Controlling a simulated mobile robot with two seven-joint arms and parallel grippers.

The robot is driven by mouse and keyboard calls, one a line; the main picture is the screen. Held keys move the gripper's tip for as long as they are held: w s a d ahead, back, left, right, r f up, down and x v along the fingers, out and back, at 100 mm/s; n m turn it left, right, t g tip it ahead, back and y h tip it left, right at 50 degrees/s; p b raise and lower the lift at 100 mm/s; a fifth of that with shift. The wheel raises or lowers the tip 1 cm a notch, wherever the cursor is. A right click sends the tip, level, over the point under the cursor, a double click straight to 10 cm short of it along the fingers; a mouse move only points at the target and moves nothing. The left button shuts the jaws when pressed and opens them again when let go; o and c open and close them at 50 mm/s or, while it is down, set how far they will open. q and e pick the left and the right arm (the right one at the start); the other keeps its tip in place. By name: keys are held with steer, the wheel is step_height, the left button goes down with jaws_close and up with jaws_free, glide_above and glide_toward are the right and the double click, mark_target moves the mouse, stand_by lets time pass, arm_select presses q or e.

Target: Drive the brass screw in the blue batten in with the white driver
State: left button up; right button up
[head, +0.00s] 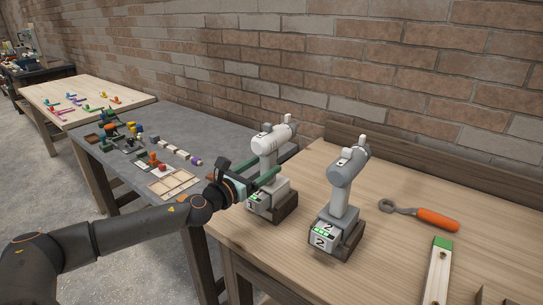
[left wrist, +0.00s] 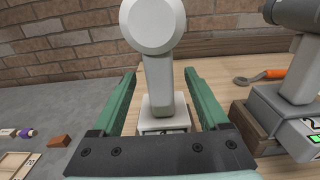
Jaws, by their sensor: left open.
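The white driver (head: 272,143) stands upright in a dark holder marked 1 on the near wooden bench. My left gripper (head: 277,168) is open at its handle, one green finger on each side. In the left wrist view the white driver's handle (left wrist: 160,84) rises between the two fingers, with gaps visible on both sides. The blue batten and its brass screw are not in view. A pale batten with a green end (head: 438,272) lies at the bench's lower right. My right gripper is not in view.
A grey driver (head: 345,185) stands in a holder marked 2, just right of the white one. An orange-handled tool (head: 436,218) lies behind. A grey table (head: 215,146) with small blocks and a wooden tray (head: 172,183) is at left. The brick wall closes the back.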

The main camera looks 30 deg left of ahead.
mark_target(278, 155)
arm_select(q)
steer(key=shift+w+d+p, duration=0.15)
steer(key=shift+w+p, duration=0.15)
steer(key=shift+w, duration=1.5)
steer(key=shift+w+d+p, duration=0.15)
steer(key=shift+w+p, duration=0.1)
steer(key=shift+w, duration=1.5)
steer(key=shift+c, duration=0.2)
jaws_close()
steer(key=shift+a+r, duration=0.1)
steer(key=shift+r, duration=0.15)
